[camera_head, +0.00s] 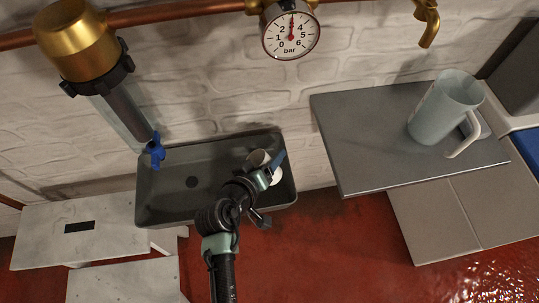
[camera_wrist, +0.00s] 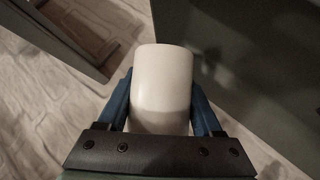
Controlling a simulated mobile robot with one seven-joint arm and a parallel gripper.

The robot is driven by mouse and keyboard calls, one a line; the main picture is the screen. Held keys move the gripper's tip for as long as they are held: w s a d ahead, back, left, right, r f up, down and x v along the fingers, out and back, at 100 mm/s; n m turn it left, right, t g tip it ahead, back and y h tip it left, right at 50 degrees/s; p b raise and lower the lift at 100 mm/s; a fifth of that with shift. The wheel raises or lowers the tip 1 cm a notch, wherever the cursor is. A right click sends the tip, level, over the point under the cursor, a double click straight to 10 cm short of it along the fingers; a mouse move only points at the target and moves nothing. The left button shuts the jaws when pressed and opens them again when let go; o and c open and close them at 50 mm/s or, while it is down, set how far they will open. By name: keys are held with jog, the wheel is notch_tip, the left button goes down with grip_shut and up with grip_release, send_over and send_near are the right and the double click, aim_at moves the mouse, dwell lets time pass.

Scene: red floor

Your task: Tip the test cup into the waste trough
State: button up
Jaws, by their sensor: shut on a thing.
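The test cup (camera_wrist: 162,85) is a plain off-white cup held between the two blue fingers of my gripper (camera_wrist: 162,110) in the wrist view. In the head view the cup (camera_head: 258,158) is partly hidden behind my gripper (camera_head: 270,168), over the right end of the trough. The waste trough (camera_head: 165,205) is a dark grey basin against the wall with a round drain in its floor. The cup looks tilted in the head view. Its mouth and contents do not show clearly.
A pale jug (camera_head: 445,108) stands on a grey shelf (camera_head: 360,165) to the right. A gold-topped filter with a blue tap (camera_head: 154,150) hangs over the trough's left end. A pressure gauge (camera_head: 290,35) is on the copper pipe above. A white stool-like bench (camera_head: 50,225) stands at the left.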

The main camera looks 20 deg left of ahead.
jog(key=shift+a+m+y+p, duration=0.2)
jog(key=shift+m+y+p, duration=0.1)
jog(key=shift+m+y, duration=0.6)
jog(key=a+m+y, duration=0.1)
jog(key=m+y, duration=0.1)
jog(key=y, duration=0.1)
jog(key=shift+a+f, duration=0.35)
